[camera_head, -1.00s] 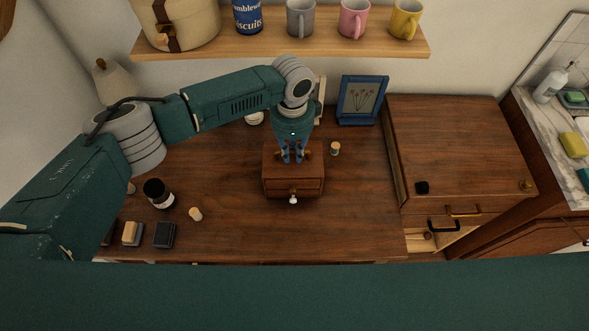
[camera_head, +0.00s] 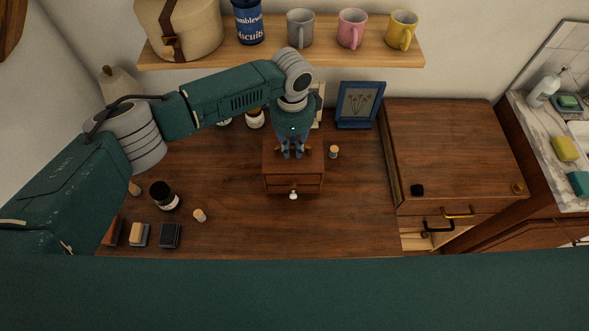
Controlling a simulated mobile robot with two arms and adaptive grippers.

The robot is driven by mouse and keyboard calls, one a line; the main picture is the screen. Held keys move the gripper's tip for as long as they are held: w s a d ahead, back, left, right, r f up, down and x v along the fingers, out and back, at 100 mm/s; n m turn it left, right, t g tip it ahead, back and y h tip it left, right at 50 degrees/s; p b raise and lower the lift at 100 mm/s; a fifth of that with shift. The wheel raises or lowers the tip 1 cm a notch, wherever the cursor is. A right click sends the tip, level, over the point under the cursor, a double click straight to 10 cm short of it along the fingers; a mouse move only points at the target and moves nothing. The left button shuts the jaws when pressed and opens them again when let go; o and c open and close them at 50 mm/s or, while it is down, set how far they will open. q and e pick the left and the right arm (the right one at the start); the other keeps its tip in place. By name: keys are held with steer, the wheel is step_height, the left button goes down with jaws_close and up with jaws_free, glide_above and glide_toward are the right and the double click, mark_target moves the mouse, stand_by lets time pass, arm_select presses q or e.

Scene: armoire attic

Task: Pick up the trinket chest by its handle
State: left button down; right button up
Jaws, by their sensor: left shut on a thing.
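The trinket chest (camera_head: 294,181) is a small brown wooden box with a drawer front and a white knob, on the dark wooden desk top (camera_head: 270,228). My left gripper (camera_head: 292,154) points down at the top of the chest, with its blue fingers shut on the handle there. The fingers hide most of the handle; small brown parts show on both sides of them. I cannot tell whether the chest is clear of the desk. My right gripper is not in view.
A blue picture frame (camera_head: 358,104) and a small cork-topped jar (camera_head: 333,152) stand right of the chest. A dark jar (camera_head: 163,195) and several small blocks are at the left. A shelf (camera_head: 285,54) with mugs (camera_head: 351,28) hangs behind. The desk's front middle is clear.

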arm_select(q)
steer(key=shift+r+p, duration=0.5)
steer(key=shift+r, duration=0.4)
steer(key=shift+r+p, duration=0.8)
steer(key=shift+r, duration=0.6)
